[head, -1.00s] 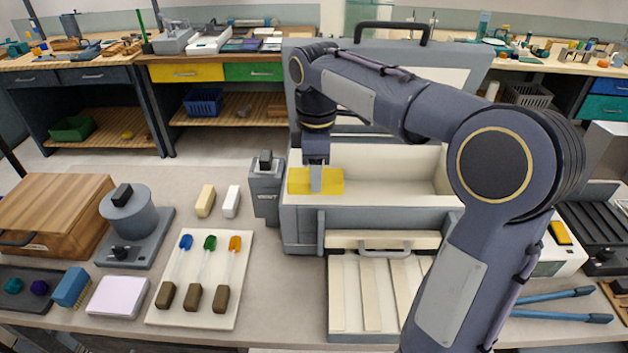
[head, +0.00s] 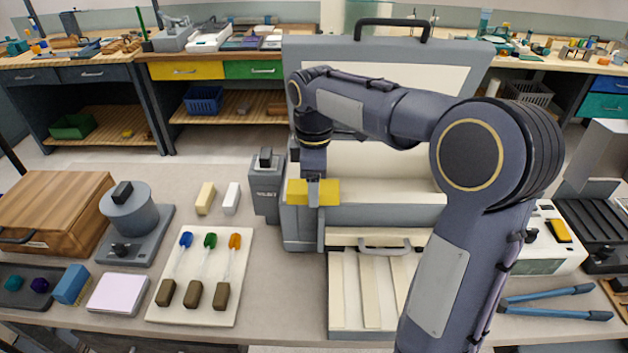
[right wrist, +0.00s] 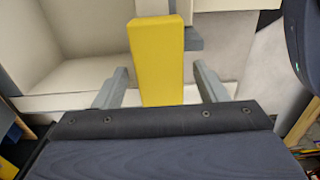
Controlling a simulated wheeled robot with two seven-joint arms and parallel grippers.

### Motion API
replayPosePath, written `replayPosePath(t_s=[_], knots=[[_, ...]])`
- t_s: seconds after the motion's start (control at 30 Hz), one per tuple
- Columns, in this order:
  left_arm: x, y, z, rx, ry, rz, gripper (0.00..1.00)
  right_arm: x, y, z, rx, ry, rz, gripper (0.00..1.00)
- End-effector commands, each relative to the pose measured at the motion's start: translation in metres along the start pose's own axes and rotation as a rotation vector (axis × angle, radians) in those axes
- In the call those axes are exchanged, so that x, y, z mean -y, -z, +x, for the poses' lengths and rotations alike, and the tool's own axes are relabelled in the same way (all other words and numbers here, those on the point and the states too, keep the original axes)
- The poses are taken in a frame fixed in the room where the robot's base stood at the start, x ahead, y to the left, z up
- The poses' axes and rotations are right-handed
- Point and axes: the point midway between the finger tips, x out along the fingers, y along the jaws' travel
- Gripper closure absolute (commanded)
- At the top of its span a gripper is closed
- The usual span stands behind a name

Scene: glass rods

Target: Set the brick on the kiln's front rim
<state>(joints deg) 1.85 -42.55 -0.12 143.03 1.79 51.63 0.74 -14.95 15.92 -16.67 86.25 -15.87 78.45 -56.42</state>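The yellow brick (head: 297,192) lies level at the left end of the kiln's front rim (head: 385,212). It looks to rest on the rim, but its underside is hidden. In the right wrist view the brick (right wrist: 156,60) stretches away between the fingers, with a grey part of the kiln to its right. My right gripper (head: 313,194) points down over the middle of the brick. My left gripper is out of view.
The kiln's lid (head: 460,70) stands raised behind my right arm. A grey box (head: 266,190) stands close to the left of the brick. A slatted drawer (head: 345,290) is below the rim. A white board (head: 240,280) with three rods lies at the left.

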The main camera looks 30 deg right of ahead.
Motion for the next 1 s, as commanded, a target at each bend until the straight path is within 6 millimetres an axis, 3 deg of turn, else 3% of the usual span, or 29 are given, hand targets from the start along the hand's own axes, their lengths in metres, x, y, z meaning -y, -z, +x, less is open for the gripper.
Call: replayPosePath(t_s=[0.37,0.47,0.8,1.0], knots=[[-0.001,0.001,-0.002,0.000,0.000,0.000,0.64,0.000,0.000,-0.007,-0.001,-0.001,0.000,0.33],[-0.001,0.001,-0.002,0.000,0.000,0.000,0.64,-0.001,0.001,-0.020,-0.003,-0.004,0.000,0.33],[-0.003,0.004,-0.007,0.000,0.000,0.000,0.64,-0.001,0.000,-0.093,-0.002,-0.003,0.001,0.33],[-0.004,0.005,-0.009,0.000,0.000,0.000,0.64,-0.001,0.001,-0.118,-0.001,-0.001,0.000,0.33]])
